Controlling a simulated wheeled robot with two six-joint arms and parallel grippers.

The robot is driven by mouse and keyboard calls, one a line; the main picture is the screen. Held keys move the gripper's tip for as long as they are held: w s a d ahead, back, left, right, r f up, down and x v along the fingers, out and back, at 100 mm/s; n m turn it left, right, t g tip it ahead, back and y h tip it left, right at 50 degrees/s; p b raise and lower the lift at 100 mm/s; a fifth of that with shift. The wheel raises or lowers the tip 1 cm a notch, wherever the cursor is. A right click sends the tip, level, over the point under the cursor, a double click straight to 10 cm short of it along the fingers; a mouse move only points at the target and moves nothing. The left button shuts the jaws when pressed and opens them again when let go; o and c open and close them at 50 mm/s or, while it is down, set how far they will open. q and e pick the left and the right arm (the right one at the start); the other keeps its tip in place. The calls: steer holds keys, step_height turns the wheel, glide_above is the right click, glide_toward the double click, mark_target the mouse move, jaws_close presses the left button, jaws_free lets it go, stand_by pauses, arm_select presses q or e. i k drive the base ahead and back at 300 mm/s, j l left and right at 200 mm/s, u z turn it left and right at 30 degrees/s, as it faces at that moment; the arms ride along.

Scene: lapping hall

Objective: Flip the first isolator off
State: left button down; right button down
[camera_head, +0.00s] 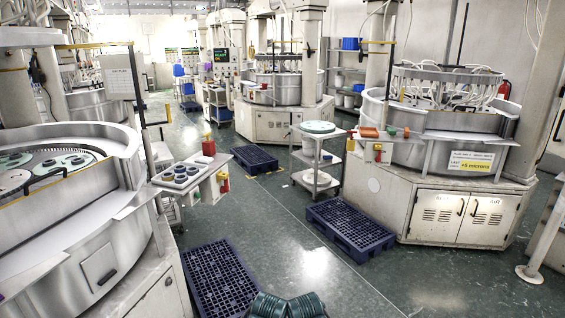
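Several small red-and-yellow fittings that look like isolator switches show on the machines. One (223,182) is on the end of the left machine's side shelf, and another (208,146) stands on that shelf's far side. A third (377,152) is on the front of the right machine's shelf, with a smaller one (350,143) just left of it. They are too small to tell on from off, and I cannot tell which is the first.
A blue pallet (218,280) lies beside the left machine (95,255), another (348,228) before the right machine (420,195), and a third (255,158) farther back. A trolley (316,178) stands mid-hall. Green floor (290,225) is clear between the pallets.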

mark_target(225, 189)
steer(key=i, duration=0.7)
steer(key=i+l+u, duration=0.1)
steer(key=i, duration=0.65)
steer(key=i+l, duration=0.15)
steer(key=i, duration=0.55)
steer(key=i+l+u, duration=0.2)
steer(key=i, duration=0.25)
steer(key=i+u, duration=0.2)
steer(key=i, duration=0.3)
